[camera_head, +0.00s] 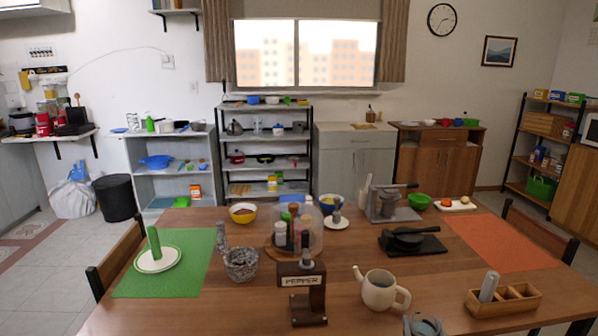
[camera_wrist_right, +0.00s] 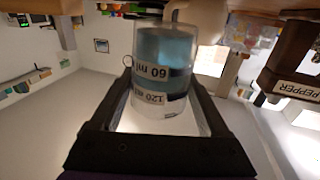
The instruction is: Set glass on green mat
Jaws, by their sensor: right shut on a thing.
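The green mat (camera_head: 200,245) lies on the left of the table. A white plate (camera_head: 172,262) with an upright green cylinder (camera_head: 154,243) stands on its left part; the rest of the mat is bare. In the head view my right gripper (camera_head: 425,325) shows small at the bottom edge, right of the middle. In the wrist view its dark fingers (camera_wrist_right: 160,88) are shut on a clear glass (camera_wrist_right: 150,118) with 60 ml and 120 ml marks and a bluish part inside. My left gripper is out of view.
The PEPPER dispenser (camera_head: 303,282) stands left of the gripper, with a cream teapot (camera_head: 378,291) close by. A stone mortar (camera_head: 240,265) stands between the dispenser and the green mat. A wooden caddy (camera_head: 505,302) is at right, near an orange mat (camera_head: 500,243).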

